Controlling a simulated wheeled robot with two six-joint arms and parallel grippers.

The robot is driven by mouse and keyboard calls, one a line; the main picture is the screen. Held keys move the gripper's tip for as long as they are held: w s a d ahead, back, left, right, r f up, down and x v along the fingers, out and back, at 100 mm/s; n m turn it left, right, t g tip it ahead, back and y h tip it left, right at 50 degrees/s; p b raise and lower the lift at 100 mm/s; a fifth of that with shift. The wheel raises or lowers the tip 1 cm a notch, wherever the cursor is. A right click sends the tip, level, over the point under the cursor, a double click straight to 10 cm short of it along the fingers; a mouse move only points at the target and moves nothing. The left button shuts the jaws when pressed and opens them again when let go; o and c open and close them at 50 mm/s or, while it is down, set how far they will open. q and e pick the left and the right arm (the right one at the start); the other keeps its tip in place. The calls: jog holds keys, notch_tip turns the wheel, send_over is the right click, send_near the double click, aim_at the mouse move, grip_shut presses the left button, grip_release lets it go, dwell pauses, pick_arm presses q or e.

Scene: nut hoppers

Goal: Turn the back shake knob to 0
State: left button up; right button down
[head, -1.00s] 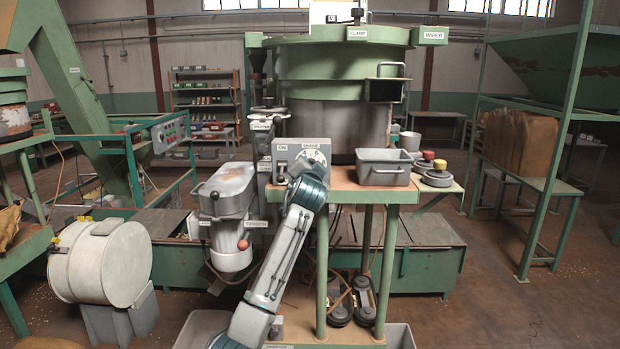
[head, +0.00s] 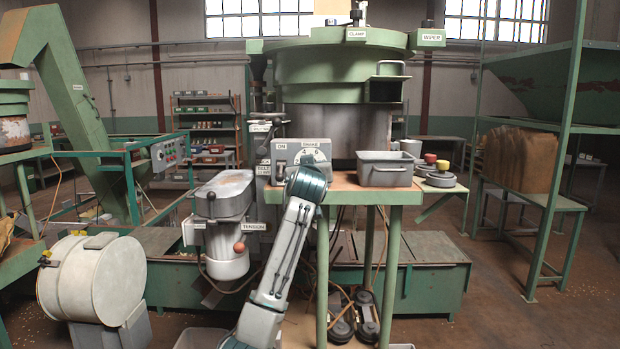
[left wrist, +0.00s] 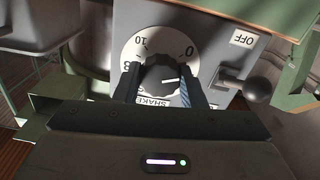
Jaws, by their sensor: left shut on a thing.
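The shake knob (left wrist: 158,72) is dark and round with a white pointer line, in the middle of a white numbered dial (left wrist: 140,46) in the left wrist view. The pointer is toward the right of the picture, below the 0 mark; the 10 and 8 are at upper left and left. My left gripper (left wrist: 158,80) is shut on the knob, one finger on each side. In the head view the dial sits on a grey panel (head: 283,152) marked SHAKE; my left wrist hides the knob and fingers there. My right gripper is not in view.
A ball-ended lever (left wrist: 257,90) stands close to the right of the dial, by an OFF label (left wrist: 244,39). A grey bin (head: 386,175) sits on the stand to the right. A tension unit (head: 224,205) with a red ball stands left of my arm.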

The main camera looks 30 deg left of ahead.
pick_arm(q)
jog(key=shift+n+b, duration=1.6)
jog(key=shift+n, duration=0.8)
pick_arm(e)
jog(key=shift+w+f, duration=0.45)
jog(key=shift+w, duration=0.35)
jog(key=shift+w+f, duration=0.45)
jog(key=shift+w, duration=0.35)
pick_arm(q)
jog(key=o, duration=1)
